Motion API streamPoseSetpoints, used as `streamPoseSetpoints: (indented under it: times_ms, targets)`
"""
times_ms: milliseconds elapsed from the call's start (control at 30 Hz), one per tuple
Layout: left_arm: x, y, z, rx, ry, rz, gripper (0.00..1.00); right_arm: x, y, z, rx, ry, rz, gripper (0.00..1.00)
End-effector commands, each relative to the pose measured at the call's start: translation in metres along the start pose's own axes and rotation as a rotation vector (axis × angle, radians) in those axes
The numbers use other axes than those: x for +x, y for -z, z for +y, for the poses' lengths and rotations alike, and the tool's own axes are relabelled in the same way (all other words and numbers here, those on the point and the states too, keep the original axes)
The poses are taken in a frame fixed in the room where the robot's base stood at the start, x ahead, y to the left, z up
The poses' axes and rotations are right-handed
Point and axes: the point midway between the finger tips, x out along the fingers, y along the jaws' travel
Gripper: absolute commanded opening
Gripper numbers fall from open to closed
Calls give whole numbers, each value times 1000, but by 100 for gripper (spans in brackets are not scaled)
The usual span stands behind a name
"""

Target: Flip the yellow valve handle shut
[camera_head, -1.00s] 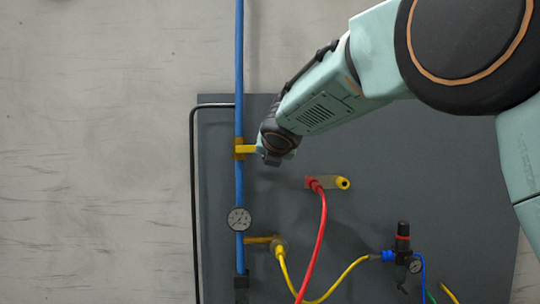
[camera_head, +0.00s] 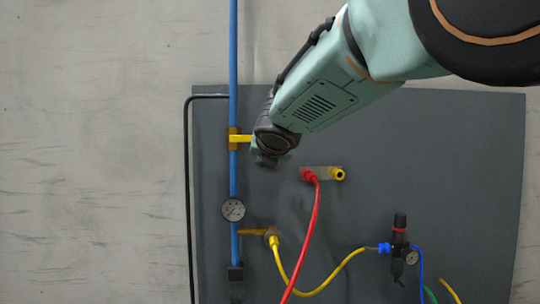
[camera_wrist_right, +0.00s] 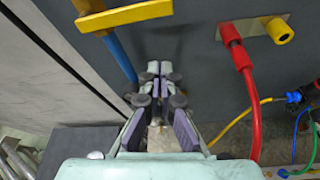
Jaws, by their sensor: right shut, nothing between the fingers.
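The yellow valve handle (camera_head: 242,139) sits on the vertical blue pipe (camera_head: 233,60) and points sideways to the right, across the pipe. Its right end meets the outline of my right wrist in the head view, which may hide part of it. In the right wrist view the yellow handle (camera_wrist_right: 125,16) lies across the top left, above my fingertips. My right gripper (camera_wrist_right: 154,74) is shut and empty, with a visible gap to the handle in that picture. In the head view the right gripper (camera_head: 266,161) is mostly hidden behind its own wrist. My left gripper is not in view.
A round gauge (camera_head: 233,210) is on the pipe below the handle. A red hose (camera_head: 316,230) and a yellow fitting (camera_head: 339,174) are to the right, with a yellow hose (camera_head: 300,290) and a regulator (camera_head: 400,245) lower. The wall left of the panel is clear.

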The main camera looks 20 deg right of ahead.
Motion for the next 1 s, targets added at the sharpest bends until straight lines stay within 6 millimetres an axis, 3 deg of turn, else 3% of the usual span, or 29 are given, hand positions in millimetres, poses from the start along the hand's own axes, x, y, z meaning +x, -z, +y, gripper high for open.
streamPoseSetpoints:
  times_ms: [167, 500, 1000]
  targets:
    - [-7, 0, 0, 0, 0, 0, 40, -36, -2, 4, -4, 1, -2, 0]
    - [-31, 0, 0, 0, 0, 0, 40, -52, -2, 6, -3, 2, 0, 0]
    - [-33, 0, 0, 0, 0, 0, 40, -55, 0, 4, -1, 0, 2, 0]
